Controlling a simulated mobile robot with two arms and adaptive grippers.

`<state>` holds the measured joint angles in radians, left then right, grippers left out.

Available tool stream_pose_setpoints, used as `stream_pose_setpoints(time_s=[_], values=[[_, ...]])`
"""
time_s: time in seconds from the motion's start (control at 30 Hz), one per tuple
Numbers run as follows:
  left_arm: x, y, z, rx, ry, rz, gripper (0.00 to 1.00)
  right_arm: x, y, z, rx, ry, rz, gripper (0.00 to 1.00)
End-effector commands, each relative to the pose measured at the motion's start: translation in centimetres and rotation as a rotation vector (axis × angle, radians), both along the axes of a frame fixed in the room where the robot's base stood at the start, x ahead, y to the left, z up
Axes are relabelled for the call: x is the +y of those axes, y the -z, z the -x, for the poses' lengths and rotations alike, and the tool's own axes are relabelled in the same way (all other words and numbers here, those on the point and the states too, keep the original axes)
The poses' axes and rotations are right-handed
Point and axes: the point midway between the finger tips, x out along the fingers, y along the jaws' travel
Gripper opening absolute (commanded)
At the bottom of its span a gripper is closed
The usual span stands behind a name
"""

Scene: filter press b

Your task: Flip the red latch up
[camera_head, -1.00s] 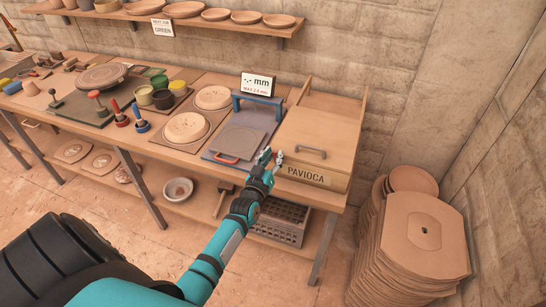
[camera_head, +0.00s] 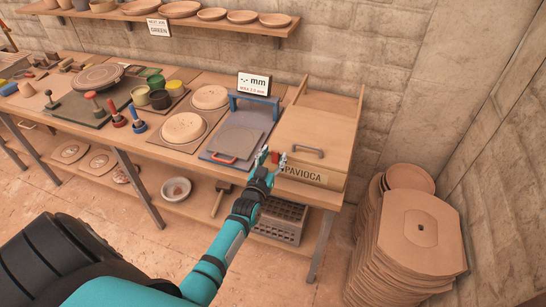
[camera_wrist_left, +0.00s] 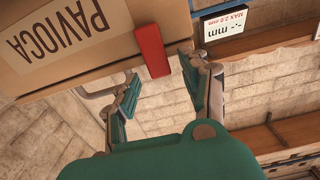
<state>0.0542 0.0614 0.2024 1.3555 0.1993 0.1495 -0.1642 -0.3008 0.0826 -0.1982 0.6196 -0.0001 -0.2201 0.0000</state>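The red latch (camera_wrist_left: 152,50) is a small flat red bar at the left front corner of the wooden PAVIOCA box (camera_head: 312,150). It also shows in the head view (camera_head: 275,157), partly covered by my gripper. My left gripper (camera_head: 272,161) is open at that corner. In the wrist view its two fingers (camera_wrist_left: 162,75) are spread, with the latch between them in the picture. I cannot tell whether either finger touches it. My right gripper is not in view.
Left of the box is a grey plate with a red handle (camera_head: 224,158) under a blue frame (camera_head: 256,102), with a "mm" display (camera_head: 254,84) behind. Stacked clay slabs (camera_head: 415,230) stand right of the table.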

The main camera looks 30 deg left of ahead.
Motion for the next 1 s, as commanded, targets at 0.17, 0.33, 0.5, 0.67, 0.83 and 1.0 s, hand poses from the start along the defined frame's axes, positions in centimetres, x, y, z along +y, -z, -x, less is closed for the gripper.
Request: stream_pose_setpoints(time_s=[0.17,0.33,0.5,0.67,0.83,1.0], values=[[0.0,-0.1,0.1,-0.001,0.000,0.001,0.46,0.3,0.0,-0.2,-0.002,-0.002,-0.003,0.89],[-0.4,0.1,1.6,0.000,0.000,0.001,0.46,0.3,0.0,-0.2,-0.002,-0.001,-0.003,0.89],[-1.2,0.0,5.1,0.001,-0.001,0.001,0.46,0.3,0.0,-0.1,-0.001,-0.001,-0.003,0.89],[-2.0,0.1,8.3,0.002,-0.001,0.001,0.46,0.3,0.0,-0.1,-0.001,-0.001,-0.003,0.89],[-2.6,0.1,10.7,0.002,0.000,0.001,0.46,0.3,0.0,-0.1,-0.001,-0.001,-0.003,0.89],[-2.8,0.0,11.6,-0.001,0.000,0.000,0.46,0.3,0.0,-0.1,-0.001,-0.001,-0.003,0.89]])
